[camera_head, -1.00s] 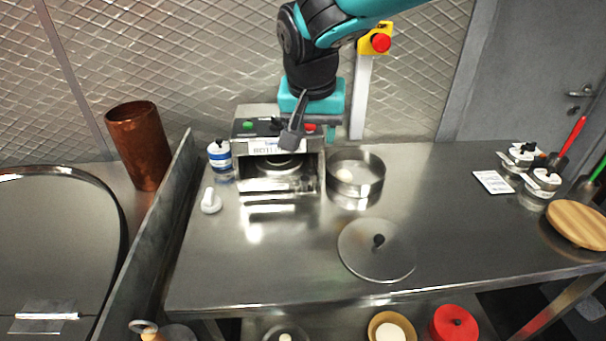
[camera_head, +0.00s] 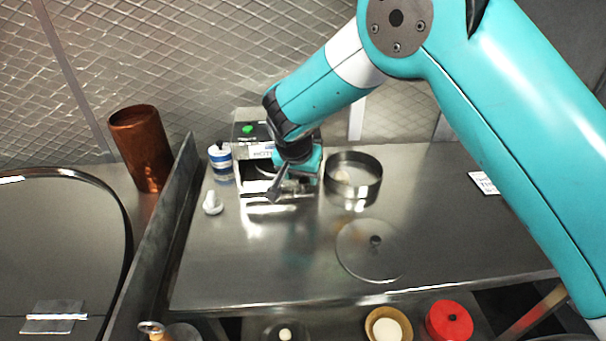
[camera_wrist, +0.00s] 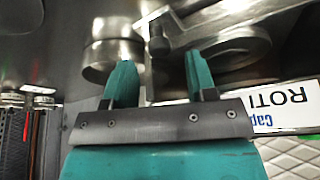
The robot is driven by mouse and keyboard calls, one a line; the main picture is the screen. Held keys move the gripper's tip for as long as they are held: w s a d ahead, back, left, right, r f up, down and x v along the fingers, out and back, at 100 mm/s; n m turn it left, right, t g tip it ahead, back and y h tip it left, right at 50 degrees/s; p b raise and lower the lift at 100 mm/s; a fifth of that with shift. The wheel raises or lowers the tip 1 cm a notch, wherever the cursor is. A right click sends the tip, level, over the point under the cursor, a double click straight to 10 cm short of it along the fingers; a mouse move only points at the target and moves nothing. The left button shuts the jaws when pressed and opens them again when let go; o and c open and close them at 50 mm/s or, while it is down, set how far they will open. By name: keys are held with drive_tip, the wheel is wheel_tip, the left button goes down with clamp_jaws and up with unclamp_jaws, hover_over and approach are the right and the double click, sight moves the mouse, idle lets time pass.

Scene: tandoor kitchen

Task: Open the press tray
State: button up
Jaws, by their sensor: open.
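The press (camera_head: 249,133) is a metal box with a green button and a ROTI label, on the steel counter; the label also shows in the wrist view (camera_wrist: 290,105). My arm hides its right side and much of its open front. My gripper (camera_wrist: 158,62) is open at the press front, with its two teal fingers apart. In the wrist view a dark, round-ended handle (camera_wrist: 158,45) shows between and just beyond the fingertips, in front of a metal frame that appears to be the press tray (camera_wrist: 150,15). I cannot tell whether a finger touches it.
A round steel pan (camera_head: 352,190) stands close right of the press. A blue-white jar (camera_head: 220,160) and a small white object (camera_head: 212,203) are at its left. A clear lid (camera_head: 360,262) lies in front. A metal divider (camera_head: 160,230) rises at left.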

drive_tip(key=shift+x, duration=1.45)
drive_tip(key=shift+c, duration=0.5)
